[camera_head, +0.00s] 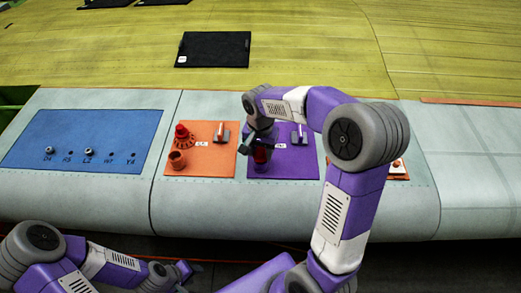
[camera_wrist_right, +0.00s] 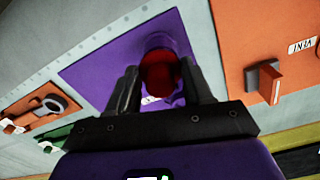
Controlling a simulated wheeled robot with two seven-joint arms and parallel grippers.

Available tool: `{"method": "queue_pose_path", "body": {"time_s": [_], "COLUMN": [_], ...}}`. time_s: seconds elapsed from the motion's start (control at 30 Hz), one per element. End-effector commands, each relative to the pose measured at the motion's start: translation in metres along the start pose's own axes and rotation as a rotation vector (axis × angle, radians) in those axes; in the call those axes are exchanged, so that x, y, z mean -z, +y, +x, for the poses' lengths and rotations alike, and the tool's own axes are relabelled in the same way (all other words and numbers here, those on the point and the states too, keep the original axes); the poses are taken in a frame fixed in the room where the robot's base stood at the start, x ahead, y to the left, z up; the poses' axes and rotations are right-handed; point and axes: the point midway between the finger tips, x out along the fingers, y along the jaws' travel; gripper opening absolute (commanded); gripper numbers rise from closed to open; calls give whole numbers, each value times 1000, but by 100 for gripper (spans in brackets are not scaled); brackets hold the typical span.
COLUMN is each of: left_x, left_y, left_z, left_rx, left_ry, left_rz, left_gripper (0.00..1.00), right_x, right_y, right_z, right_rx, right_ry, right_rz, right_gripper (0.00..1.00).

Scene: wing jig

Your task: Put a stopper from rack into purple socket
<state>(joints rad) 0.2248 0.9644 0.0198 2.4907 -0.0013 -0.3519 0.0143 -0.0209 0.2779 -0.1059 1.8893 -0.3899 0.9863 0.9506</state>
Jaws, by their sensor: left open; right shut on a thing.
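The purple socket (camera_wrist_right: 166,40) stands on the purple panel (camera_head: 254,174), mostly hidden behind the stopper and my right gripper. My right gripper (camera_wrist_right: 163,82) is shut on a red stopper (camera_wrist_right: 160,72), which lines up with the socket in the right wrist view. The stopper also shows dark red below the gripper (camera_head: 257,143) in the head view. I cannot tell how far it sits in the socket. The blue rack panel (camera_head: 115,120) lies at the left with several labelled spots and small grey pieces. My left gripper (camera_head: 187,272) is open and empty, low at the front.
An orange panel (camera_head: 205,170) beside the purple one carries a red-topped piece (camera_head: 182,132), an orange socket (camera_head: 177,160) and a lever (camera_head: 221,132). Another lever (camera_head: 299,133) stands on the purple panel. A black flat case (camera_head: 214,48) lies on the yellow surface behind.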

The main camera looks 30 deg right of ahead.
Motion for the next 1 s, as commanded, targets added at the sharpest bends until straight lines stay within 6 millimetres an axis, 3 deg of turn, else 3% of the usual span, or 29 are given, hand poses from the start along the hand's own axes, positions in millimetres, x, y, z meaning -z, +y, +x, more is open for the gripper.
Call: {"method": "queue_pose_path", "body": {"time_s": [0.47, 0.5, 0.67, 1.0], "left_x": [0, 0, 0, 0], "left_y": [-2, -2, -2, -2], "left_z": [5, 5, 5, 4], "left_rx": [0, 0, 0, 0], "left_ry": [0, 0, 0, 0], "left_rz": [0, 0, 0, 0], "left_gripper": [43, 43, 43, 43], "right_x": [0, 0, 0, 0], "right_y": [0, 0, 0, 0], "right_z": [6, 6, 6, 2], "right_rx": [0, 0, 0, 1], "right_ry": [0, 0, 0, 1], "right_rz": [0, 0, 0, 0], "right_gripper": [21, 55, 80, 80]}}
